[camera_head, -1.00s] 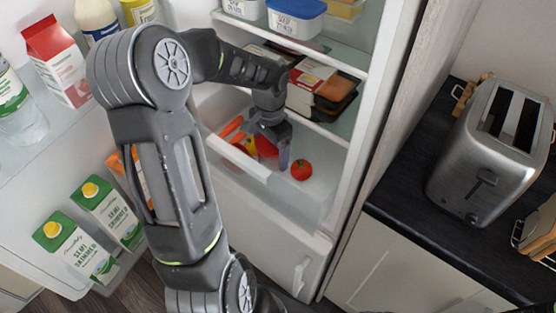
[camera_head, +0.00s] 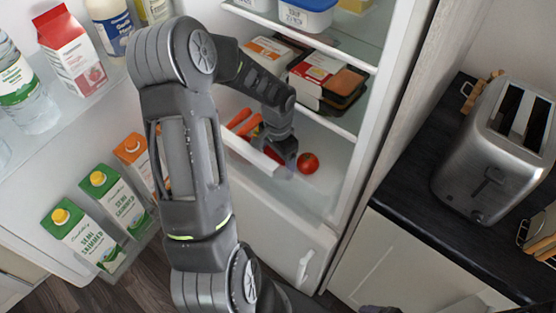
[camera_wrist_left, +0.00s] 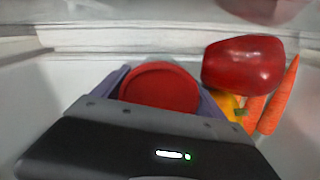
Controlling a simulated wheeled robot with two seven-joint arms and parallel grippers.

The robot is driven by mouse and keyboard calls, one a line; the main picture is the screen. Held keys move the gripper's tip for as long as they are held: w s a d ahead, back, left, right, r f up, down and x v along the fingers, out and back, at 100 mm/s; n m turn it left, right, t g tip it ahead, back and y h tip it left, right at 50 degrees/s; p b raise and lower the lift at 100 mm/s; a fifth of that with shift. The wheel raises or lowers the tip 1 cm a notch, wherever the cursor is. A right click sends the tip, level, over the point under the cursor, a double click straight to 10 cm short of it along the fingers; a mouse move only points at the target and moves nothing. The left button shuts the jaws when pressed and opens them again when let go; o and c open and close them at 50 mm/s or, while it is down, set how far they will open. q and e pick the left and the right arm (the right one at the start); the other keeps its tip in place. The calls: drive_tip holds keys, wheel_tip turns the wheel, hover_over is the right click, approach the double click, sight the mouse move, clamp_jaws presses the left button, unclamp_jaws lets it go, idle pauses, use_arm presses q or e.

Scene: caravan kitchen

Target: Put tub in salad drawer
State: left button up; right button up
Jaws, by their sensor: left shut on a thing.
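The salad drawer (camera_head: 322,190) is pulled out at the bottom of the open fridge. My left gripper (camera_head: 284,163) is down inside it, behind its white front edge. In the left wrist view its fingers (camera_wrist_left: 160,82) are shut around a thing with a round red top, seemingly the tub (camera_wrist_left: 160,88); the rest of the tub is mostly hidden. A red pepper (camera_wrist_left: 244,64), a yellow pepper (camera_wrist_left: 229,106) and carrots (camera_wrist_left: 279,95) lie to the right there. My right gripper is not recognisable.
Blue-lidded tubs (camera_head: 306,15) and food packs (camera_head: 328,82) stand on shelves above the drawer. The open fridge door holds cartons (camera_head: 88,236) and bottles left of my arm. A toaster (camera_head: 492,155) stands on the right counter. Bare drawer floor shows right of the tomato.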

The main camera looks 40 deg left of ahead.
use_arm(q)
drive_tip(key=shift+f, duration=0.2)
drive_tip(key=o, duration=1.1)
drive_tip(key=shift+r, duration=0.1)
wheel_tip(320, 180, up, 12)
drive_tip(key=shift+r+b, duration=0.15)
drive_tip(key=shift+b, duration=0.15)
